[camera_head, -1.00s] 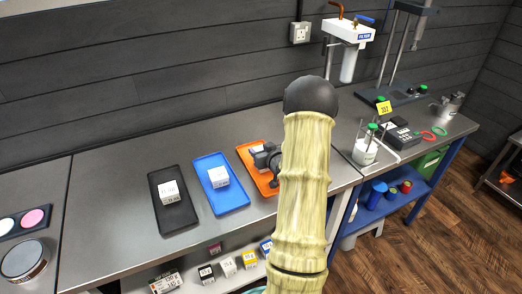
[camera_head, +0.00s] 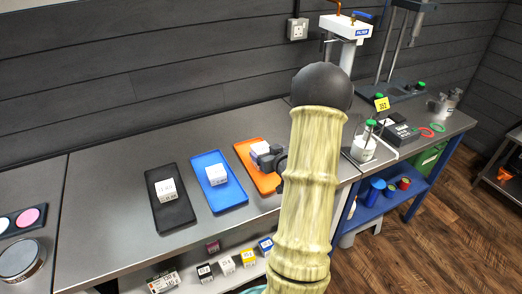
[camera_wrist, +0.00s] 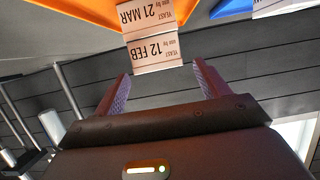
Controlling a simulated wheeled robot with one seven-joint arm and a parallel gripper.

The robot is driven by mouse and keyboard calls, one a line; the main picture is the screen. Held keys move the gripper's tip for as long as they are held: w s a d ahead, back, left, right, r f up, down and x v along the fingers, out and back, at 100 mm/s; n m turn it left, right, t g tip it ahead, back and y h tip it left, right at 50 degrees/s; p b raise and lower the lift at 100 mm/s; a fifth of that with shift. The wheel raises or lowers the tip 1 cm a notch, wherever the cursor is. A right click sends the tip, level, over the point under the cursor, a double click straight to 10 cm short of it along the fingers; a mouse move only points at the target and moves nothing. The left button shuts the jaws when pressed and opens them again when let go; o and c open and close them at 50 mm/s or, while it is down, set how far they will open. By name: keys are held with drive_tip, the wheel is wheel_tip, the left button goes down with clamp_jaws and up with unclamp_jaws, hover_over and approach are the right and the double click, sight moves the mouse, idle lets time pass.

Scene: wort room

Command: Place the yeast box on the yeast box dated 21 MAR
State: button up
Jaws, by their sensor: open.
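In the wrist view, which is upside down, a pale yeast box marked 12 FEB (camera_wrist: 153,52) is stacked on a yeast box marked 21 MAR (camera_wrist: 142,16). The lower box stands on the orange tray (camera_wrist: 82,9). The faces look roughly lined up, with the upper one a little offset. My gripper (camera_wrist: 161,75) is open, its fingers apart on either side of the 12 FEB box's near end, with visible gaps. In the head view the stack (camera_head: 262,149) is on the orange tray (camera_head: 245,152), partly hidden by my dark gripper (camera_head: 275,162).
A blue tray (camera_head: 231,200) and a black tray (camera_head: 179,217) to the left each hold a white box. Several small boxes (camera_head: 227,265) sit on the shelf below. A white container (camera_head: 363,149) and a filter unit (camera_head: 345,27) stand to the right.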

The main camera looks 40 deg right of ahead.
drive_tip(key=v, duration=0.5)
drive_tip(key=shift+s+a+r, duration=0.15)
drive_tip(key=shift+s, duration=0.15)
drive_tip(key=shift+s, duration=0.2)
drive_tip(key=shift+w, duration=0.1)
